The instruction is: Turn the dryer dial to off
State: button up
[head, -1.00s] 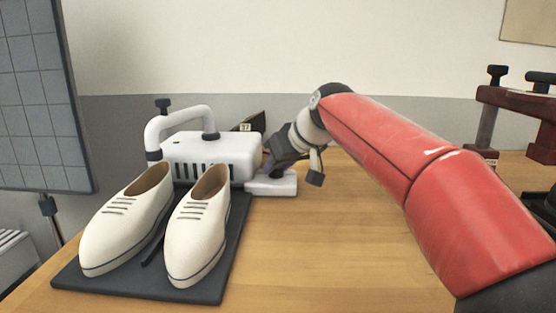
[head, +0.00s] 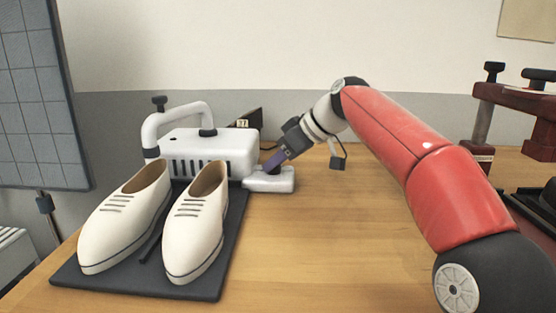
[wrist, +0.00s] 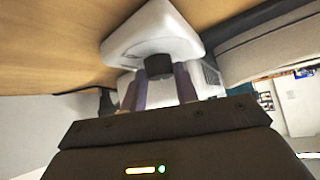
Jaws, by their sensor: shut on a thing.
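The white shoe dryer (head: 215,150) stands at the back of the table, with a low white control box (head: 275,185) at its front right. My gripper (head: 270,164) reaches down to this box from the upper right, its purple fingers tilted. In the wrist view, the dark round dial (wrist: 158,67) sits on the white box between the two fingers (wrist: 162,88), which are shut on it. In the head view the fingers mostly hide the dial. I cannot read its setting.
Two white shoes (head: 128,220) (head: 194,225) stand on a dark mat (head: 235,235) in front of the dryer. A dark tag marked 17 (head: 243,122) stands behind it. A dark red clamp-like stand (head: 515,100) is at the right. The middle of the table is clear.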

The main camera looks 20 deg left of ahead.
jog(key=o, duration=1)
jog(key=shift+d+r, duration=0.1)
jog(key=v, duration=0.7)
jog(key=shift+d+r, duration=0.15)
jog(key=shift+d, duration=0.1)
